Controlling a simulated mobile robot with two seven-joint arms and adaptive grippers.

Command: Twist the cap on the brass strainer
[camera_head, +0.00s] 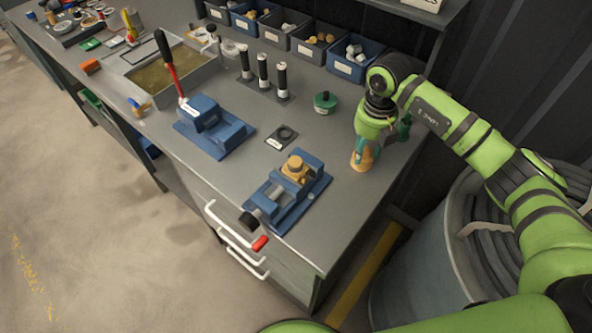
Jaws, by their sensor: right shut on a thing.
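A brass fitting (295,167), which looks like the strainer, sits upright in the blue vise (306,200) near the right front of the bench. My right gripper (363,152) is to the right of the vise, apart from the strainer, and points down over the bench. It is shut on a small orange-tan piece (362,160), which may be the cap; the fingers partly hide it. I cannot tell whether this piece touches the bench. My left gripper is not in view.
The bench's right front corner is clear.

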